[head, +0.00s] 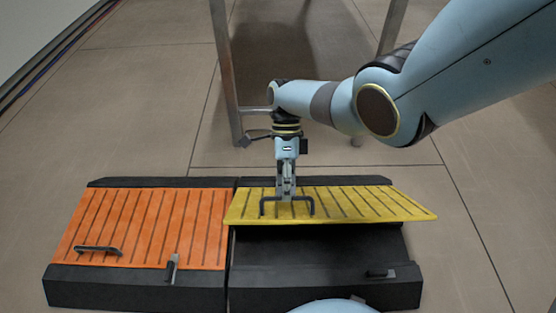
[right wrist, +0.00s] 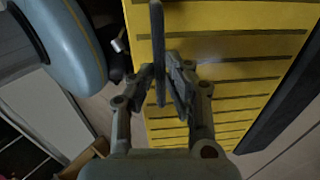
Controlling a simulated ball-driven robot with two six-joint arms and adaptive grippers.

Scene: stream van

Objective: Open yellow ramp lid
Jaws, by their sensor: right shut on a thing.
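The yellow ramp lid (head: 350,203) is on the right-hand black ramp box (head: 310,255) in the head view. Its front edge is raised, and a dark gap shows under it. A black bar handle (head: 288,199) stands on the lid near its front left. My right gripper (head: 286,196) comes down from above and is shut on this handle. In the right wrist view the handle (right wrist: 157,50) runs between the fingers, with the yellow slatted surface (right wrist: 230,60) behind. My left gripper is not in view.
An orange slatted lid (head: 145,225) with its own handle (head: 98,249) lies shut on the left-hand box. A latch (head: 172,268) sits at its front, and another latch (head: 380,273) is on the right box's front. A metal frame (head: 225,75) stands behind; tiled floor surrounds the boxes.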

